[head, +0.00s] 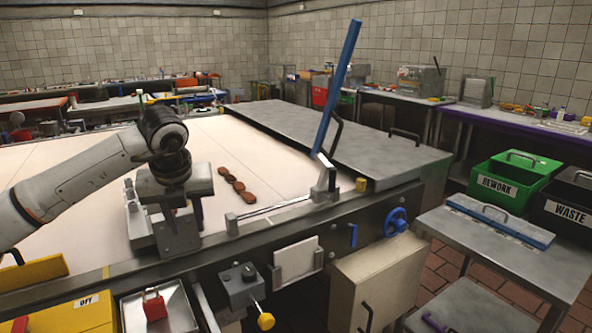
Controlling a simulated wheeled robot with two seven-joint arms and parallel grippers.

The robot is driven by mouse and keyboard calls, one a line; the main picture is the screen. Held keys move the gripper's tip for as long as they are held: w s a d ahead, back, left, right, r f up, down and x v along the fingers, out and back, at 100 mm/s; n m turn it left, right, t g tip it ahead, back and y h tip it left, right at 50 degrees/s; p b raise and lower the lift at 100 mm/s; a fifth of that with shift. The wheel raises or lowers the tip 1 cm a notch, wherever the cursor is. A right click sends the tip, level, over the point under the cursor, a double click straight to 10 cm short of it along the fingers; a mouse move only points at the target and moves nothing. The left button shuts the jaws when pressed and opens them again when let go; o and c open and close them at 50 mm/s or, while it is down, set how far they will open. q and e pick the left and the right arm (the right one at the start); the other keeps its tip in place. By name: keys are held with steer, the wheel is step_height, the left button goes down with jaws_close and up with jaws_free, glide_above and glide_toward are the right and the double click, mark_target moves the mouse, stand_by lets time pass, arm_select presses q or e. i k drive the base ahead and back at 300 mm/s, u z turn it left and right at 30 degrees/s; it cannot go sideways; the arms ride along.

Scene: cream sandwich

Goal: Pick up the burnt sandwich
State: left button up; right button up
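A short diagonal row of several round brown sandwiches (239,187) lies on the pale belt (90,160). They look much alike in the head view, and I cannot tell which one is burnt. My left gripper (182,216) points down at the belt's near edge, left of the row and apart from it. Its fingertips are partly lost against a grey metal bracket, so I cannot tell whether it is open or shut. I see nothing held in it. My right gripper is not in view.
A blue-handled lever (337,85) stands right of the row, by a metal rail (270,207). A metal cover (340,140) closes the belt's far right. A green REWORK bin (515,180) and a black WASTE bin (570,208) stand at right. The belt behind the row is clear.

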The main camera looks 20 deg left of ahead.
mark_target(229, 179)
steer(key=z, duration=0.25)
steer(key=i, duration=0.8)
steer(key=u, duration=0.6)
steer(key=i, duration=1)
steer(key=u, duration=0.15)
